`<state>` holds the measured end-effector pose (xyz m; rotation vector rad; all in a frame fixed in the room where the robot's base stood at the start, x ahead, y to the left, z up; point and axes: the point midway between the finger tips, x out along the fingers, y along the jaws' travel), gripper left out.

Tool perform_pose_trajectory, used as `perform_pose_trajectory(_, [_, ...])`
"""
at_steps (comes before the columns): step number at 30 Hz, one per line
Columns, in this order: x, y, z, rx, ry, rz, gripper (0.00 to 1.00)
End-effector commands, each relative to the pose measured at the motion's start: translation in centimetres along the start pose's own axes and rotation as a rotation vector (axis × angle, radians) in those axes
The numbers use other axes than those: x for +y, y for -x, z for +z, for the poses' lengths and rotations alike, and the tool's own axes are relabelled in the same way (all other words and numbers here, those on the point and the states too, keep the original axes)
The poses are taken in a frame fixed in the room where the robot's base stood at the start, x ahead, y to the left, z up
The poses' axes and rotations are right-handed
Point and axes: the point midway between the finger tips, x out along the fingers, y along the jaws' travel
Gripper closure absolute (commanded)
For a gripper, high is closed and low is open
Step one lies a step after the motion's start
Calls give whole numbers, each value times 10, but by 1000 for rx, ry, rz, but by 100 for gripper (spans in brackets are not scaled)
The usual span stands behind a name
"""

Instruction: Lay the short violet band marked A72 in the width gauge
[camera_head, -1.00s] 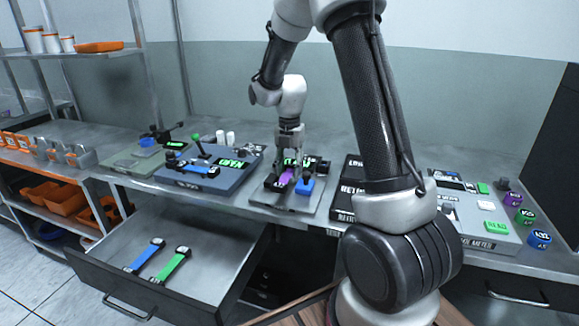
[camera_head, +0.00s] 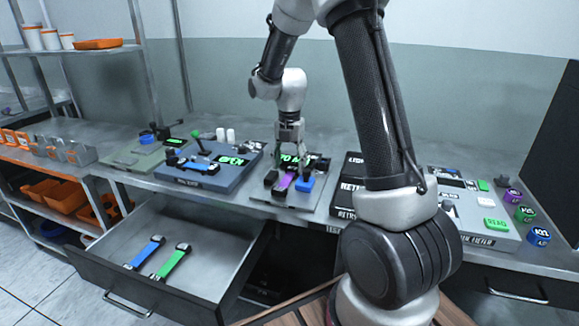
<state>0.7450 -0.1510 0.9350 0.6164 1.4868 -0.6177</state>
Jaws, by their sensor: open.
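A short violet band (camera_head: 284,182) lies in the gauge device (camera_head: 304,205) at the middle of the bench, between a dark block on its left and a blue block on its right. Its marking is too small to read. The gauge's lit green display behind the band seems to begin with "70"; the rest is unclear. My gripper (camera_head: 290,143) is open and empty, pointing down just above and behind the band, apart from it. It partly covers the view of the display.
An open drawer (camera_head: 210,284) holds a blue band (camera_head: 149,252) and a green band (camera_head: 174,261). A blue-grey device (camera_head: 214,177) with a lit display stands left of the gauge. Dark boxes (camera_head: 349,187), a meter and several colored spools stand to the right.

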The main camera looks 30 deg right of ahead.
Motion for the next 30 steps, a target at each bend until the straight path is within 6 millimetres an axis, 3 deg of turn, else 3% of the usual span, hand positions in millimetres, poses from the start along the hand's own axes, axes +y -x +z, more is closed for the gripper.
perform_pose_trajectory(10, [1, 81, 1, -4, 0, 4, 38])
perform_pose_trajectory(20, [-5, 122, -5, -9, -53, 9, 38])
perform_pose_trajectory(23, [-20, 143, -20, -28, -228, 35, 38])
perform_pose_trajectory(30, [-96, 196, -97, -48, -1050, 184, 38])
